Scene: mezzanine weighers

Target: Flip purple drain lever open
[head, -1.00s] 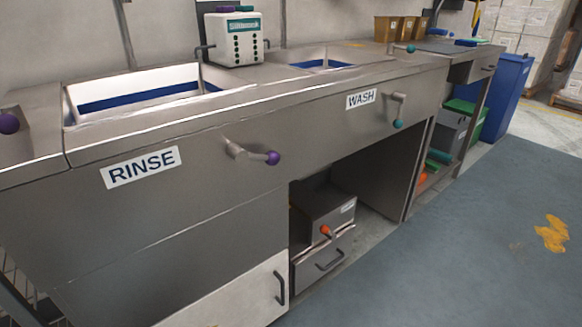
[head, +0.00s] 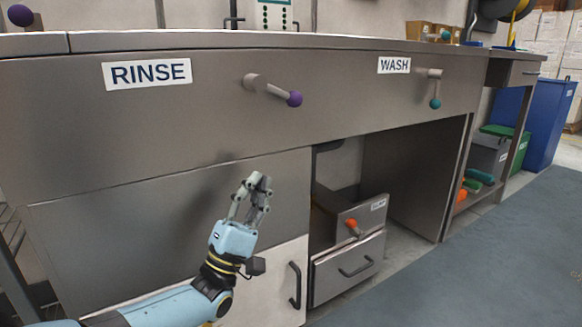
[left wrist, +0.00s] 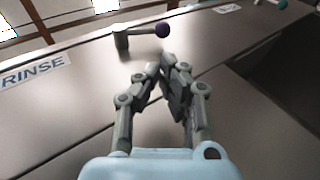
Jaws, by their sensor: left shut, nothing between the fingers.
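The purple drain lever (head: 273,89) is a grey arm with a purple ball end, on the steel front panel right of the RINSE label (head: 147,73). It points right and slightly down. In the left wrist view the lever (left wrist: 141,33) shows ahead of the fingers, with its purple ball at its right end. My left gripper (head: 259,182) is shut and empty, below and slightly left of the lever, apart from it. Its fingertips (left wrist: 163,72) meet in the left wrist view. My right gripper is not in view.
A teal-ended lever (head: 434,88) hangs down beside the WASH label (head: 394,65). Below are a white door with a black handle (head: 295,285) and a steel unit with an orange knob (head: 351,224). Another purple ball (head: 20,15) is at the upper left. Blue-grey floor at right is clear.

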